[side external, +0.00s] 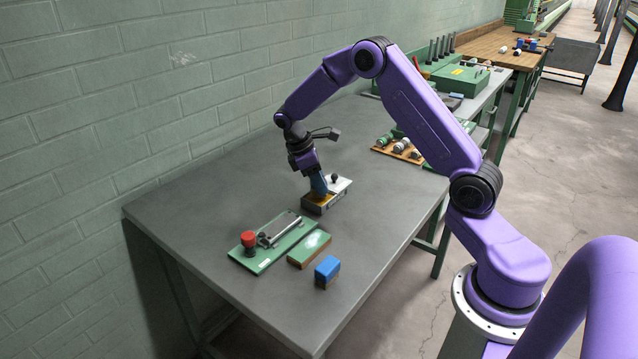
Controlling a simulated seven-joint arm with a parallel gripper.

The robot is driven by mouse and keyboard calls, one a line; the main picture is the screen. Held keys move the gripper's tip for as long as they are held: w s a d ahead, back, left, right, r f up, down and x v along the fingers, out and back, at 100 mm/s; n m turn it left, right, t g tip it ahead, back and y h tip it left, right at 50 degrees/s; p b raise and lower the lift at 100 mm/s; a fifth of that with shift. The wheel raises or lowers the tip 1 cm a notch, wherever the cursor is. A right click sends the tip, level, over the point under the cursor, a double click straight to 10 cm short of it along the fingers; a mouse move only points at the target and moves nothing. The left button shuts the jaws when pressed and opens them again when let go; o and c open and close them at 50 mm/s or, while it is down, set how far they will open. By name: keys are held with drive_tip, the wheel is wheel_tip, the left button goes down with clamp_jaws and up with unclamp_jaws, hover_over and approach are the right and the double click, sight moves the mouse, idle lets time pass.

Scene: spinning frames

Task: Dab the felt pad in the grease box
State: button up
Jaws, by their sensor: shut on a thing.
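The grease box (325,206) is a small low box with dark and yellowish sides, standing near the middle of the grey table. A light plate with a black knob lies at its top right.
In front stand a green plate (265,262) with a red knob and metal rod, a green block (310,248) with a whitish top patch, and a blue block (327,268). A brown tray (385,148) with bobbins lies behind. The table's left side is clear beside the brick wall.

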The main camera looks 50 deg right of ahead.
drive_tip(key=shift+r, duration=3.1)
